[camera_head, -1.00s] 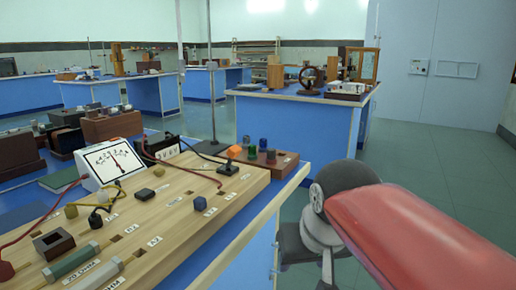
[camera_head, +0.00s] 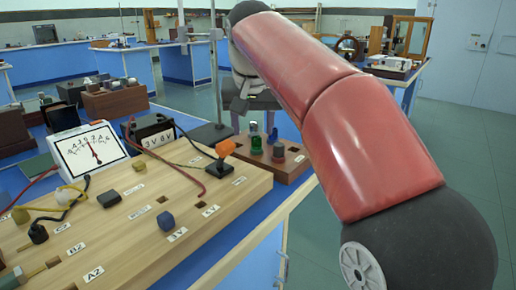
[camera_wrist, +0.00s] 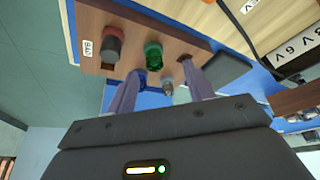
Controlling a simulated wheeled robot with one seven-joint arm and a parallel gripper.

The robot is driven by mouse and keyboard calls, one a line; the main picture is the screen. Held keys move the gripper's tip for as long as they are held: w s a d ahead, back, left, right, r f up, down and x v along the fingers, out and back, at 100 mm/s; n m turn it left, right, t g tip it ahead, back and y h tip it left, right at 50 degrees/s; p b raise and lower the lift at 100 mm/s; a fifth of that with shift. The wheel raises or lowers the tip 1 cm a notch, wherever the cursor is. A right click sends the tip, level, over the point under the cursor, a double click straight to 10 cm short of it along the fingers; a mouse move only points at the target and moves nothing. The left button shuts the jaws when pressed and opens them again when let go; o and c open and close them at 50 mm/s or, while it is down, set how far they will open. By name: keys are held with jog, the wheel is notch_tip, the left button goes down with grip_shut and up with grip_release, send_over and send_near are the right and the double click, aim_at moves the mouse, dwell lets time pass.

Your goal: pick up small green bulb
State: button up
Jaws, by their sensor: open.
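The small green bulb (camera_head: 256,144) stands upright in a wooden holder block (camera_head: 292,168) at the right end of the circuit board. In the wrist view the green bulb (camera_wrist: 153,54) lies just beyond and roughly between the fingertips. My gripper (camera_wrist: 160,71) is open, its two fingers spread and pointing toward the holder block. A greyish, clear-looking bulb (camera_wrist: 168,86) shows between the fingers, nearer the palm. I cannot tell how far the fingertips are from the green bulb.
A red-and-grey piece (camera_wrist: 112,44) stands beside the green bulb. An orange-topped piece (camera_head: 225,148) is left of the holder. The wooden circuit board (camera_head: 130,222) carries wires and blocks. A white meter (camera_head: 89,150) and a black battery box (camera_head: 153,138) stand behind it.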

aim_at(256, 138)
jog(key=x, duration=0.3)
jog(key=b+x, duration=0.1)
jog(key=x, duration=0.1)
jog(key=shift+d, duration=0.35)
jog(key=c, duration=1.1)
jog(key=shift+o, duration=0.2)
notch_tip(256, 138, up, 13)
jog(key=p, duration=0.4)
jog(key=shift+p, duration=0.35)
